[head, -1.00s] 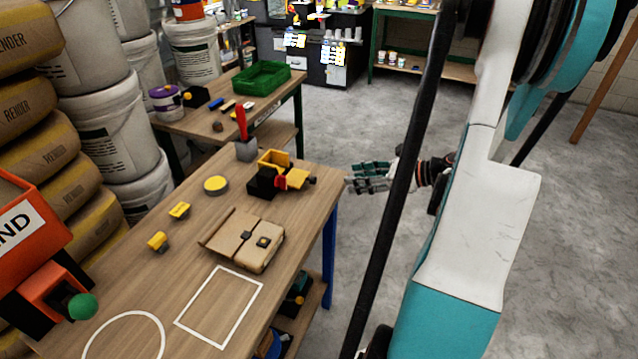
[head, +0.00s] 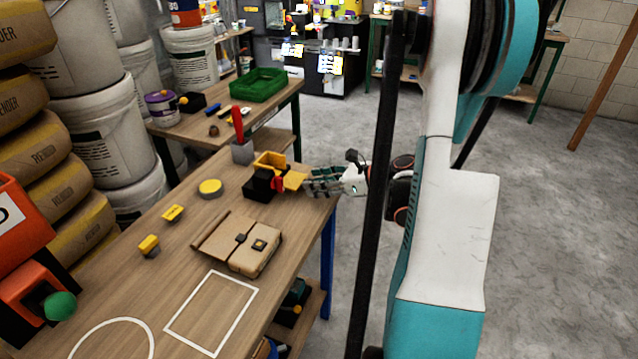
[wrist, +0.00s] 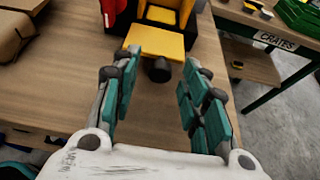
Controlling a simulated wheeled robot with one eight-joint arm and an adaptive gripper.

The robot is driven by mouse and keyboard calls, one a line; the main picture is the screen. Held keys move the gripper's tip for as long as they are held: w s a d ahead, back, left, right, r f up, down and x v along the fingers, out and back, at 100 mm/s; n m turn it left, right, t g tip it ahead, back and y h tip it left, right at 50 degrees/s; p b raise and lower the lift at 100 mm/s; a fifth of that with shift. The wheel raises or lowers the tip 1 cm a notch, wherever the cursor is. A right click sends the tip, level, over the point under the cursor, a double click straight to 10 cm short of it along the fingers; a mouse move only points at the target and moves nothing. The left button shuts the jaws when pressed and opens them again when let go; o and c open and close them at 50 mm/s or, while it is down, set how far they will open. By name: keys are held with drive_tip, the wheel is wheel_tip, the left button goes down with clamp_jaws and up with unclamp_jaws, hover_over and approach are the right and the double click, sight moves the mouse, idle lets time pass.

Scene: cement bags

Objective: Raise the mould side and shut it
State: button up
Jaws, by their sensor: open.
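The mould is a yellow and black box (head: 268,164) near the far right corner of the wooden bench. Its yellow side (wrist: 155,45) is lowered and points toward my gripper, with a dark round knob (wrist: 158,72) at its outer edge. In the head view the yellow side (head: 294,181) is partly beside my fingers. A red part (head: 277,184) sits at the mould. My gripper (head: 308,183) is open, just right of the mould at about its height. In the wrist view my gripper (wrist: 160,80) has its teal fingers on either side of the knob, apart from it.
A tan bag-like block (head: 250,242) lies on the bench, with yellow pieces (head: 173,213) and a round yellow lid (head: 210,188) nearby. A grey block with a red handle (head: 241,150) stands behind the mould. A green crate (head: 258,84) is on the far table. Floor to the right is clear.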

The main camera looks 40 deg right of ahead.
drive_tip(key=shift+c, duration=0.2)
clamp_jaws()
drive_tip(key=shift+r, duration=0.15)
